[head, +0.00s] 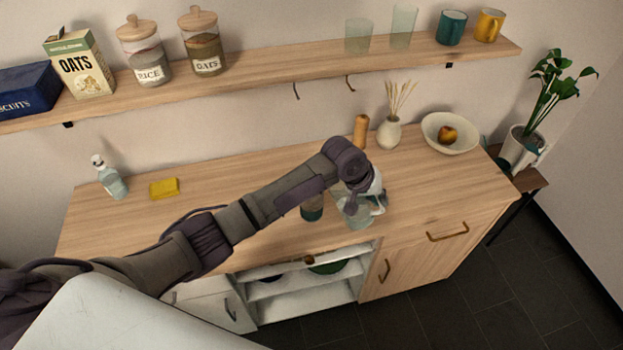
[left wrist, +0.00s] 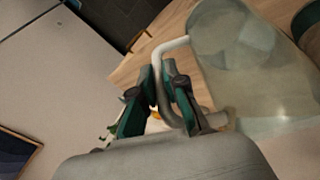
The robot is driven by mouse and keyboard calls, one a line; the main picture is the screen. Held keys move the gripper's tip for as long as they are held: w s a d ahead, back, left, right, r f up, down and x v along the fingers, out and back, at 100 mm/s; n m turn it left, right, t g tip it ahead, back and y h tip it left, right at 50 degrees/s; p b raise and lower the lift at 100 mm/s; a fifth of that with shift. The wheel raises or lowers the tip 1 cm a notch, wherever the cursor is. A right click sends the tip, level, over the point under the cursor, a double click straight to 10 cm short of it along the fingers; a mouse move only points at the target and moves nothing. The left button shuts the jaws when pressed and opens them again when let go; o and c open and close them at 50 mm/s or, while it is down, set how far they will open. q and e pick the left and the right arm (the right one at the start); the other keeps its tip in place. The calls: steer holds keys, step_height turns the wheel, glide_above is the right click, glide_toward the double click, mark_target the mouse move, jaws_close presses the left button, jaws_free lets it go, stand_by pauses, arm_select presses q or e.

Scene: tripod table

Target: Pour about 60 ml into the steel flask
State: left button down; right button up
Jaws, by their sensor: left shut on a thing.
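My left gripper (head: 357,194) is shut on the handle of a clear glass jug (head: 358,215), over the right part of the worktop. In the left wrist view the fingers (left wrist: 160,100) close around the pale bent handle, and the jug's glass body (left wrist: 245,60) fills the right side. I cannot tell how much liquid is inside. A dark cylinder with a teal lower part (head: 312,212) stands just left of the jug, partly hidden by my arm. I cannot make out a steel flask for certain. My right gripper is out of view.
The wooden worktop (head: 240,185) has a yellow sponge (head: 164,188) and a soap bottle (head: 110,180) at left. A wooden mill (head: 361,131), a white vase (head: 389,134) and a fruit bowl (head: 436,140) stand behind the jug. A shelf (head: 290,70) runs above.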

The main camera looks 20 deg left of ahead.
arm_select(q)
steer(key=shift+w+a+r+h, duration=0.1)
steer(key=shift+a+r+h, duration=0.5)
steer(key=shift+a+r, duration=0.25)
steer(key=shift+w+a+r+h+b, duration=0.1)
steer(key=shift+a+r+h+b, duration=0.15)
steer(key=shift+r+h+b, duration=0.1)
steer(key=shift+w+a+r+n+h+b, duration=0.1)
steer(key=shift+a+r+n+h+b, duration=0.15)
steer(key=shift+r+h+b, duration=0.35)
steer(key=shift+a+r+n+h+b, duration=0.15)
steer(key=shift+a+r+h+b, duration=0.2)
steer(key=shift+b, duration=0.3)
steer(key=shift+a+r+h+b, duration=0.2)
steer(key=shift+r+h+b, duration=0.1)
steer(key=shift+r+b, duration=0.2)
steer(key=shift+a+r+h+b, duration=0.15)
steer(key=shift+r+h+b, duration=0.15)
steer(key=shift+r+b, duration=0.2)
steer(key=shift+w+a+r+n+h+b, duration=0.1)
steer(key=shift+a+r+n+h+b, duration=0.3)
steer(key=shift+r+h+b, duration=0.45)
steer(key=shift+a, duration=0.15)
steer(key=shift+w+a+r+h+b, duration=0.1)
steer(key=shift+a+r+h+b, duration=0.6)
steer(key=shift+b, duration=0.6)
steer(key=shift+a+r, duration=0.1)
steer(key=shift+r, duration=0.1)
